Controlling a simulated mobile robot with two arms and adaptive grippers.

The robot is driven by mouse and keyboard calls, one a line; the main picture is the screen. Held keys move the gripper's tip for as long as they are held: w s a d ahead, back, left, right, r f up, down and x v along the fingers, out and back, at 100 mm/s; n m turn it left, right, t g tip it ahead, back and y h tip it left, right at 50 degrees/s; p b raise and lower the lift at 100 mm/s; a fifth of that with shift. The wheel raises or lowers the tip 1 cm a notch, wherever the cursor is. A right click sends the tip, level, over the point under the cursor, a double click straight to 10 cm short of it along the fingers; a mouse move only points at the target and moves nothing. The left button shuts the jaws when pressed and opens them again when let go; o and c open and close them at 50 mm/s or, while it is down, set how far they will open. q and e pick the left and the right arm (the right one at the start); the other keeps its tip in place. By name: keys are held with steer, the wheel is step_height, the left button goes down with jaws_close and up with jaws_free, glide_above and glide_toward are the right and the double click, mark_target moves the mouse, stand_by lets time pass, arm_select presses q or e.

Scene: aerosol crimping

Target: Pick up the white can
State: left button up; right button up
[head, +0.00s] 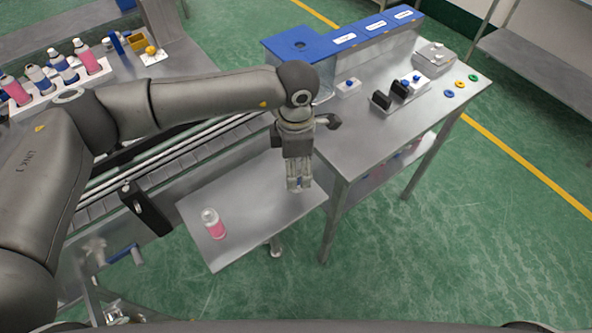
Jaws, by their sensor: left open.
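A small can (213,224), white at the top and pink lower down, stands upright on the low metal side table (250,212). No all-white can can be made out. My left gripper (298,186) points down over the right end of this table, to the right of the can and clear of it. It is open; its fingers are small in view, and I see no can held between them. My right gripper is out of view.
A conveyor (185,150) runs behind the side table. A taller steel bench (365,150) to the right holds a blue-topped box (300,44), black blocks and coloured rings. A white rack (50,85) with pink and blue bottles stands at the upper left. The side table is otherwise clear.

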arm_select(q)
steer(key=shift+f, duration=0.1)
steer(key=c, duration=1.1)
steer(key=shift+r, duration=0.2)
